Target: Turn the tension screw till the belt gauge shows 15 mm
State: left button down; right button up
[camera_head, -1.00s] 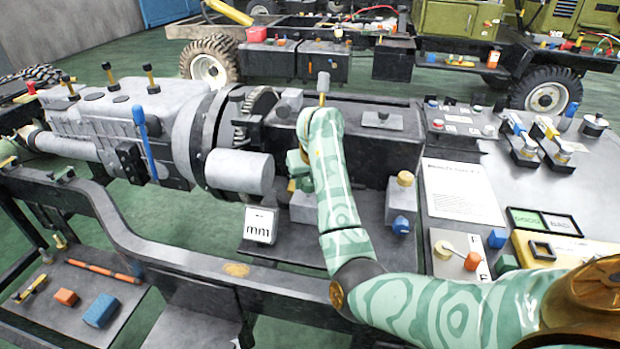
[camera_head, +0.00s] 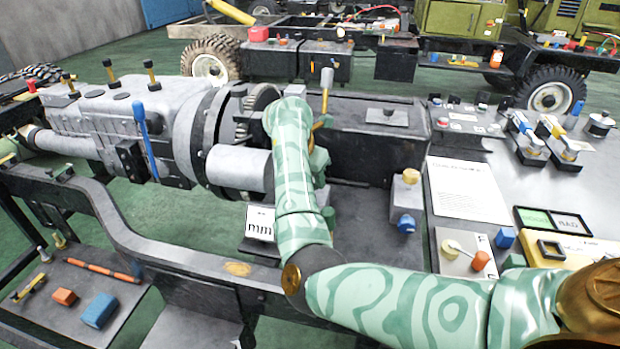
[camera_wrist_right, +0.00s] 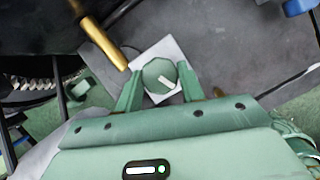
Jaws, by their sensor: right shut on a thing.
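In the right wrist view the tension screw's green faceted head (camera_wrist_right: 157,72), with a pale mark on it, sits between the two fingers of my right gripper (camera_wrist_right: 160,82). The gripper is shut on it, a finger on each side. In the head view my right gripper (camera_head: 318,162) is mostly hidden behind my own forearm, and the screw cannot be made out there. The belt gauge (camera_head: 260,222) is a white card reading "mm", partly covered by my arm; no number is legible. My left gripper is not in view.
A grey motor cylinder (camera_head: 238,168) and a toothed wheel (camera_head: 262,97) are close to the left of my arm. A yellow-topped block (camera_head: 407,190) and a blue knob (camera_head: 406,223) stand to the right. The bench (camera_head: 470,150) holds a paper sheet and small parts.

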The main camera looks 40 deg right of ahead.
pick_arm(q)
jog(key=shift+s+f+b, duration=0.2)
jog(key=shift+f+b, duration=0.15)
pick_arm(e)
jog(key=shift+a+m+g, duration=0.1)
jog(key=shift+m+g, duration=0.3)
jog(key=shift+m, duration=0.8)
jog(key=o, duration=1)
jog(key=shift+w, duration=0.1)
jog(key=shift+c, duration=0.2)
pick_arm(q)
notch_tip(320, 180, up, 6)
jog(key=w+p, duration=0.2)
jog(key=p, duration=0.4)
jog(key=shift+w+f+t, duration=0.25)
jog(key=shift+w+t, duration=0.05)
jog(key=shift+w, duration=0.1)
pick_arm(e)
jog(key=v, duration=1.6)
jog(key=shift+w+a, duration=0.1)
